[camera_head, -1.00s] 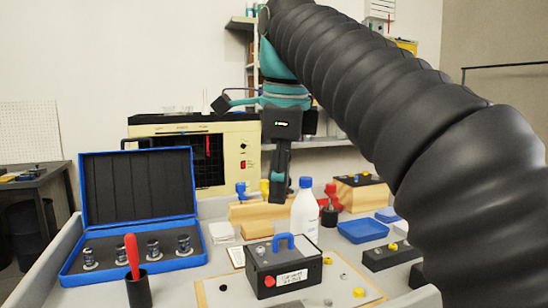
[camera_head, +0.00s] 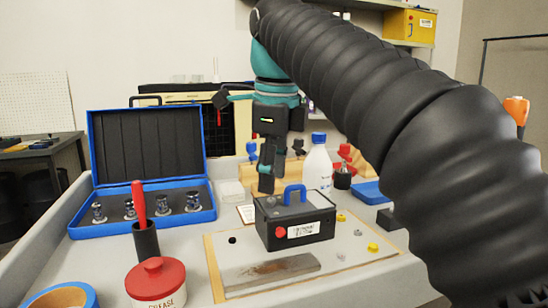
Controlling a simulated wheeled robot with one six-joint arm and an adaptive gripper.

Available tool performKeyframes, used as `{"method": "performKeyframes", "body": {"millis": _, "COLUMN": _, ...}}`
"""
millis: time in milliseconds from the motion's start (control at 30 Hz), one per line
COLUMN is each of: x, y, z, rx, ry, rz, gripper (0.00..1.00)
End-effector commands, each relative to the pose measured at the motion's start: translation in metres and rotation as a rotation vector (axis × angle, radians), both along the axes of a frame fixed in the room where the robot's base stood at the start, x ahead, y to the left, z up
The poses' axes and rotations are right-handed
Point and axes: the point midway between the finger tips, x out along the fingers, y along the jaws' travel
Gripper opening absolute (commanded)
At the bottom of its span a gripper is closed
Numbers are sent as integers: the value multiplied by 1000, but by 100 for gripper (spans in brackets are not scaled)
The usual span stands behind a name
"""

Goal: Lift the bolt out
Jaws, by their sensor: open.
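My gripper (camera_head: 267,184) points down just above the left part of the top of a black box (camera_head: 296,223). The box has a blue handle (camera_head: 295,188), a red knob on its front and a white label. A small grey, rounded part (camera_head: 271,199) sits on the box top right under my fingertips; it may be the bolt, but it is too small to tell. My gripper is open, and I cannot see contact between it and this part.
An open blue case (camera_head: 144,207) with several metal pieces stands at the left. A red-handled tool stands in a black cup (camera_head: 146,241), behind a grease tin (camera_head: 155,285). A white bottle (camera_head: 318,167) stands behind the box. A board (camera_head: 218,258) with small parts lies under it.

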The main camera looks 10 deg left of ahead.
Motion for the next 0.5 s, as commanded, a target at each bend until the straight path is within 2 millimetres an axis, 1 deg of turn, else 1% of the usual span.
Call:
{"method": "performKeyframes", "body": {"millis": 33, "x": 1, "y": 0, "z": -10, "rx": -1, "ry": 1, "rz": 0, "gripper": 46}}
{"method": "performKeyframes", "body": {"millis": 200, "x": 4, "y": 2, "z": -26, "rx": 0, "ry": 0, "rz": 0, "gripper": 46}}
{"method": "performKeyframes", "body": {"millis": 333, "x": 5, "y": 2, "z": -32, "rx": 0, "ry": 0, "rz": 0, "gripper": 46}}
{"method": "performKeyframes", "body": {"millis": 500, "x": 5, "y": 3, "z": -33, "rx": 0, "ry": 0, "rz": 0, "gripper": 46}}
